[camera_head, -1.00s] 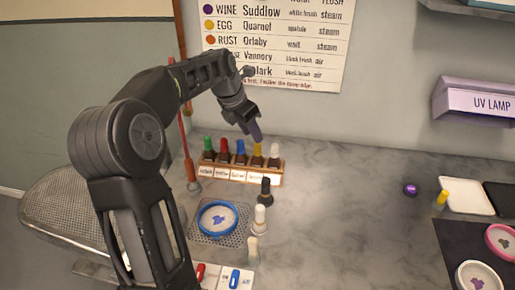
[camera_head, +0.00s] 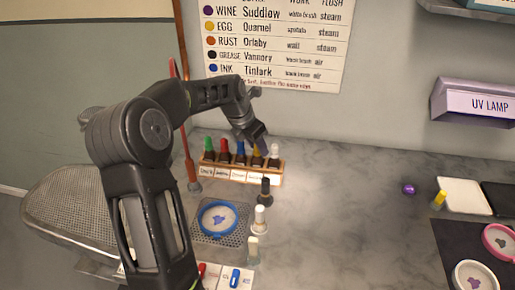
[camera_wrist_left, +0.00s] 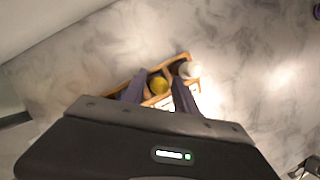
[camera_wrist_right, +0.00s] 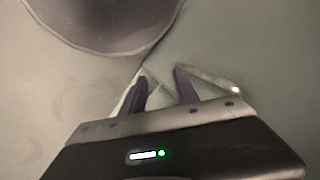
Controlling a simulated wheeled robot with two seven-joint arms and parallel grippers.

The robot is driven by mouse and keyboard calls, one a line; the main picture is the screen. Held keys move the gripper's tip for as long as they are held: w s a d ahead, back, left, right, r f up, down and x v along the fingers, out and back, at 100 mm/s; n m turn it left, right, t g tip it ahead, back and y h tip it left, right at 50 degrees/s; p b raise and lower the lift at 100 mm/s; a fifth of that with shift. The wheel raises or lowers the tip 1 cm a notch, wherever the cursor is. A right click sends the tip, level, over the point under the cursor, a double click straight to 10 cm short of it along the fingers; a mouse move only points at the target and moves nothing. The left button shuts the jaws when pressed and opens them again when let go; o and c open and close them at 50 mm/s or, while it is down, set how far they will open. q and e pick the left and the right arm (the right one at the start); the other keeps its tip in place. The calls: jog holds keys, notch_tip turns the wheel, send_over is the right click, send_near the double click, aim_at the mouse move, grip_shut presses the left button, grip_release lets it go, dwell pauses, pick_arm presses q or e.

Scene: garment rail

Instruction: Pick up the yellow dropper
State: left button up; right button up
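The yellow dropper (camera_head: 257,151) stands in a wooden rack (camera_head: 226,174) with green, red, blue and white-topped droppers. My left gripper (camera_head: 259,143) is at the rack, right over the yellow dropper and partly covering it. In the left wrist view the yellow cap (camera_wrist_left: 158,84) lies between the two spread fingers, with the white cap (camera_wrist_left: 189,70) just beyond the right finger. The fingers look apart from the yellow cap. My right gripper (camera_wrist_right: 160,88) shows only in its own wrist view, open and empty.
Black (camera_head: 265,190) and white-topped (camera_head: 260,218) bottles stand in front of the rack. A blue-rimmed dish (camera_head: 217,218) sits on a perforated plate. The counter's middle is clear.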

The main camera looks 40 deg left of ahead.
dwell(0.5)
pick_arm(q)
grip_shut()
